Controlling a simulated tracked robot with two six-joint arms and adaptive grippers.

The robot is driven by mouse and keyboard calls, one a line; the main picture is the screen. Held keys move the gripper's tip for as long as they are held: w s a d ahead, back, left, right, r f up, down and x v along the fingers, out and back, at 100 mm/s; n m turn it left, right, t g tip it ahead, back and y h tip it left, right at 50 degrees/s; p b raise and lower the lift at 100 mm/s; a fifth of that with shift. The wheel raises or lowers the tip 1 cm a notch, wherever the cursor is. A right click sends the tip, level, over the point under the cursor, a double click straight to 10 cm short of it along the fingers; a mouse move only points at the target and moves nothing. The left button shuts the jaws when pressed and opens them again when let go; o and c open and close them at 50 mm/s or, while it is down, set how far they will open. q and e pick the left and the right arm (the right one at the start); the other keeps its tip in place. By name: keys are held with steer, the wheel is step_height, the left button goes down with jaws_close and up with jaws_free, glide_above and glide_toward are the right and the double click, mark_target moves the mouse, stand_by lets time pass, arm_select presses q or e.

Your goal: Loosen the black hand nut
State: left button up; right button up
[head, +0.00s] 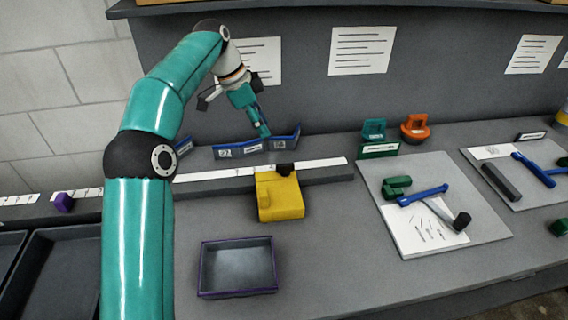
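A small black knob that looks like the hand nut (285,169) sits at the top right of a yellow block (280,202). The block stands against a long grey rail with a white scale strip (325,163). My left gripper (264,132) points down above and behind the rail, in front of a blue angled stand. It is apart from the black nut, higher and a little to its left. Its fingers overlap in this view, so I cannot tell their opening. My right gripper is not in view.
An empty purple-rimmed tray (238,294) stands in front of the block. A grey board (485,232) with a hammer-like tool and green and blue parts lies right. Green (374,130) and orange (415,128) holders stand behind it. A purple cube (64,202) sits far left.

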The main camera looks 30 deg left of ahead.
mark_target(284, 164)
arm_select(q)
steer(key=b+x, duration=0.1)
steer(key=x, duration=1.2)
steer(key=shift+f+b, duration=0.1)
steer(key=shift+b, duration=0.2)
steer(key=shift+d+f, duration=0.25)
steer(key=shift+f, duration=0.35)
steer(key=shift+c, duration=0.3)
jaws_close()
steer(key=shift+a, duration=0.15)
